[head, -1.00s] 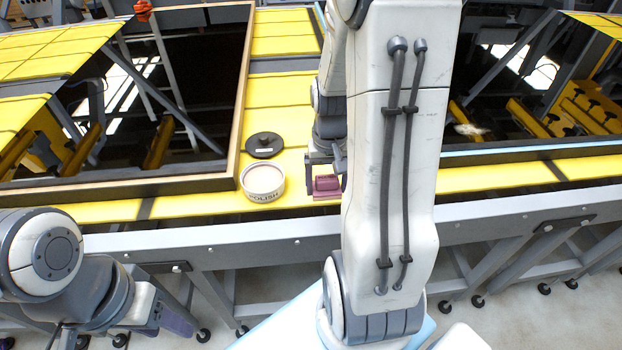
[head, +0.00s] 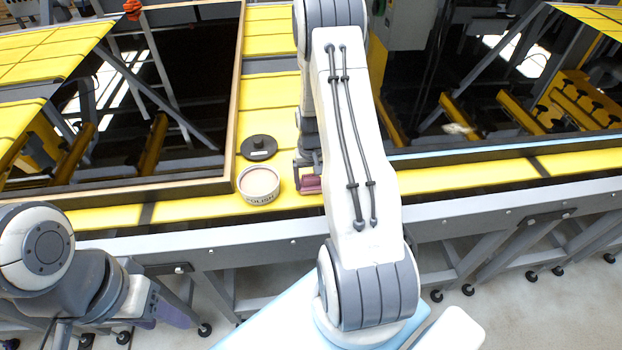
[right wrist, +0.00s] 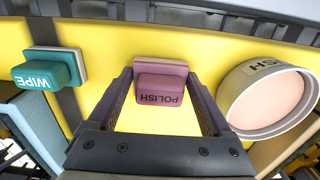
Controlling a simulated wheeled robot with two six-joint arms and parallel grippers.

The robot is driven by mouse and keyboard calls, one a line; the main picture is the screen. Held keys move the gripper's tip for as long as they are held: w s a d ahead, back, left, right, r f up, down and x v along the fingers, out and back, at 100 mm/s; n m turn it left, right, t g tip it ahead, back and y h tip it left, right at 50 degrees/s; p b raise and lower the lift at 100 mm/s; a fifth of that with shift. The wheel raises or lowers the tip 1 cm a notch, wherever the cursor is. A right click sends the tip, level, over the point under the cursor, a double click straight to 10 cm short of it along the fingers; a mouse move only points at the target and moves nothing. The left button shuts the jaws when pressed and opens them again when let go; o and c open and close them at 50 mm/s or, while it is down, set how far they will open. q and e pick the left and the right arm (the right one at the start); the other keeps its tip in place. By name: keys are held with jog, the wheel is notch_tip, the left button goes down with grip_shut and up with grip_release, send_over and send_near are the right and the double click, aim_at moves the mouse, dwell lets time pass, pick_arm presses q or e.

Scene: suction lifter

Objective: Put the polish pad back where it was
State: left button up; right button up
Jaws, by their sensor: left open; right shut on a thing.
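The polish pad (head: 310,185) is a mauve block lettered POLISH, right of the polish tin in the head view. It also shows in the right wrist view (right wrist: 160,84), between the two fingers of my right gripper (right wrist: 159,78). That gripper is shut on the pad, at or just over the yellow table strip; I cannot tell whether the pad touches it. In the head view my right gripper (head: 307,176) is partly hidden by my arm. My left gripper (head: 168,311) is open and empty at lower left, in front of the table, mostly hidden.
The open POLISH tin (head: 259,186) stands close left of the pad, with a black lid (head: 259,147) behind it. A teal WIPE pad (right wrist: 50,70) lies on the opposite side in the right wrist view. Framed dark glass panels (head: 130,90) flank the yellow strip.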

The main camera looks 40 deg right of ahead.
jog(key=shift+f, duration=0.2)
jog(key=shift+f, duration=0.2)
jog(key=o, duration=1.2)
jog(key=shift+o, duration=0.2)
jog(key=shift+r, duration=0.15)
